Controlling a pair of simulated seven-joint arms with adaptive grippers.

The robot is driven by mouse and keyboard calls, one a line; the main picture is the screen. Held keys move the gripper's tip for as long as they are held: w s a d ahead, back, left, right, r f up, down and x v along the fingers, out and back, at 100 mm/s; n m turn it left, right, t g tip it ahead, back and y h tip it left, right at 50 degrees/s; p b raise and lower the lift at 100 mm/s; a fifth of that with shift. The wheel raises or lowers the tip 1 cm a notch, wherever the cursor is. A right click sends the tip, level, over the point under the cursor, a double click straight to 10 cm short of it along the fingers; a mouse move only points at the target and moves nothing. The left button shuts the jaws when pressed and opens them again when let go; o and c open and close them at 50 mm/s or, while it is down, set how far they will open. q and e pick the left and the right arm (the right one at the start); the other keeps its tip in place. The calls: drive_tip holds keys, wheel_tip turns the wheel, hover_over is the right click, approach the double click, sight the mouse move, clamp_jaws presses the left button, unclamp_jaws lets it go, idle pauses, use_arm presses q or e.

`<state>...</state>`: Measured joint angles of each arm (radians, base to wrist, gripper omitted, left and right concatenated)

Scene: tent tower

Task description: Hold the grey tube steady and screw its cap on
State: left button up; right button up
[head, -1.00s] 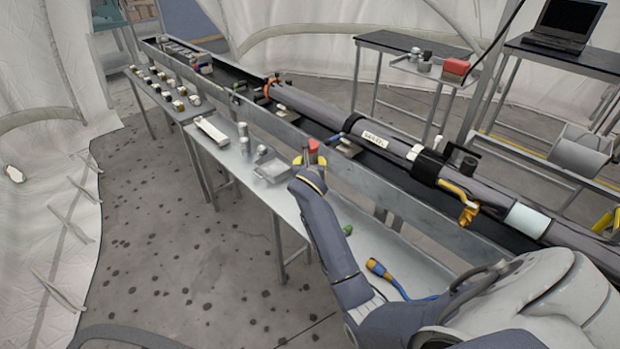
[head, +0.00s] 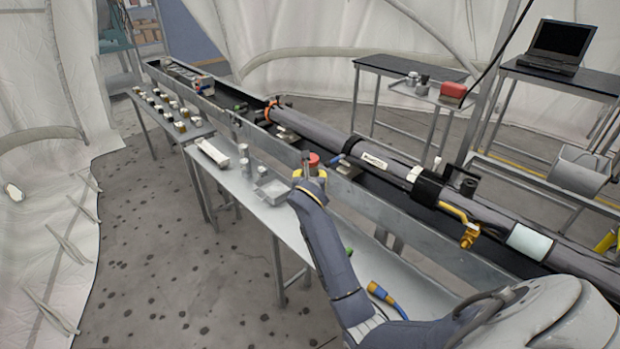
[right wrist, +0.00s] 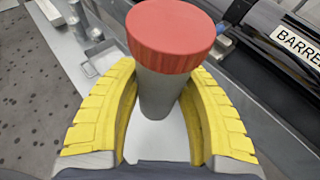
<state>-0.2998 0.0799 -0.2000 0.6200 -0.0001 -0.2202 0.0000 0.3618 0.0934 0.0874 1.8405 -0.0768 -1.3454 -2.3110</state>
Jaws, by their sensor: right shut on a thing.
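The grey tube (right wrist: 163,90) stands upright between the yellow-padded fingers of my right gripper (right wrist: 158,115) in the right wrist view. The fingers curve around it on both sides. A red ribbed cap (right wrist: 172,38) sits on top of the tube; whether it is threaded tight I cannot tell. In the head view the red cap (head: 314,159) shows just above my right gripper (head: 310,176), over the metal bench. The tube is mostly hidden there. My left gripper is not in view.
The metal bench (head: 262,214) carries a shallow tray (head: 272,190), small cylinders and a blue-and-orange connector (head: 383,295). A long grey barrel (head: 330,136) lies in a trough behind. A side table (head: 167,122) with several small parts stands further left.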

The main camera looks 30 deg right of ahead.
clamp_jaws()
drive_tip(key=shift+s+f, duration=0.1)
drive_tip(key=shift+f, duration=0.05)
drive_tip(key=shift+s, duration=0.1)
drive_tip(key=s+a+r+n+t+y, duration=0.15)
drive_tip(key=s+a+r, duration=0.25)
drive_tip(key=a+r, duration=0.5)
drive_tip(key=s+a+f+n+y, duration=0.2)
drive_tip(key=s+a+n+y, duration=0.3)
drive_tip(key=s+a, duration=0.5)
drive_tip(key=a+t+y, duration=0.1)
drive_tip(key=a, duration=0.2)
drive_tip(key=shift+s+f, duration=0.15)
drive_tip(key=shift+f, duration=0.25)
